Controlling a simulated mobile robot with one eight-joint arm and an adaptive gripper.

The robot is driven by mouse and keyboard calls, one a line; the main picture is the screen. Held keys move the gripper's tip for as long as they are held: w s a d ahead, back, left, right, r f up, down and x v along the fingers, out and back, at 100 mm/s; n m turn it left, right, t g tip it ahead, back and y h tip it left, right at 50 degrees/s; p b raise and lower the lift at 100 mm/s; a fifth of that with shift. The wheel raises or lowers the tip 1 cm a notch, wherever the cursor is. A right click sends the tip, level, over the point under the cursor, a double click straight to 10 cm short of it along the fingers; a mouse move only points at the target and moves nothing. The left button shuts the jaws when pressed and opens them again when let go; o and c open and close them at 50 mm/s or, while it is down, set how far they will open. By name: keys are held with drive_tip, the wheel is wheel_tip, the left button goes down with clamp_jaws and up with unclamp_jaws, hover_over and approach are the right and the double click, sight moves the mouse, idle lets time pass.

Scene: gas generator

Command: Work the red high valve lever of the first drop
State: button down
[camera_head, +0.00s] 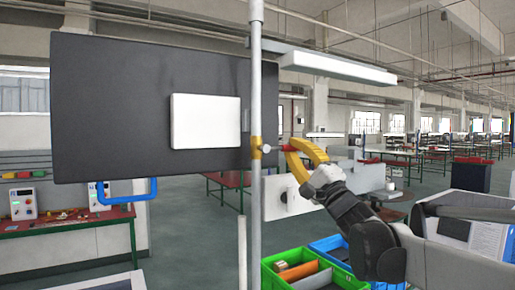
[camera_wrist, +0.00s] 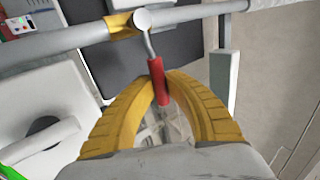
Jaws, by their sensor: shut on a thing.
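The red valve lever (camera_wrist: 157,80) hangs below the pipe in the wrist view, on a thin metal stem. Its valve body has a yellow collar (camera_wrist: 121,25) on the grey pipe. My gripper (camera_wrist: 160,82) has its two yellow fingers closed around the red lever, one on each side. In the head view my gripper (camera_head: 292,152) reaches the vertical grey pipe (camera_head: 256,205) from the right. The yellow valve fitting (camera_head: 256,148) shows on that pipe, with a small red part (camera_head: 288,147) at my fingertips. Most of the lever is hidden there by the fingers.
A large dark panel (camera_head: 110,110) with a white box (camera_head: 205,122) stands behind the pipe, left. A light fixture (camera_head: 338,67) hangs above my gripper. Below are a green crate (camera_head: 283,262) and a blue crate (camera_head: 331,244). A green-red bench (camera_head: 66,226) is at the left.

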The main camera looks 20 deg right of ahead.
idle(0.3)
drive_tip(key=c, duration=1.4)
unclamp_jaws()
drive_tip(key=v, duration=1.2)
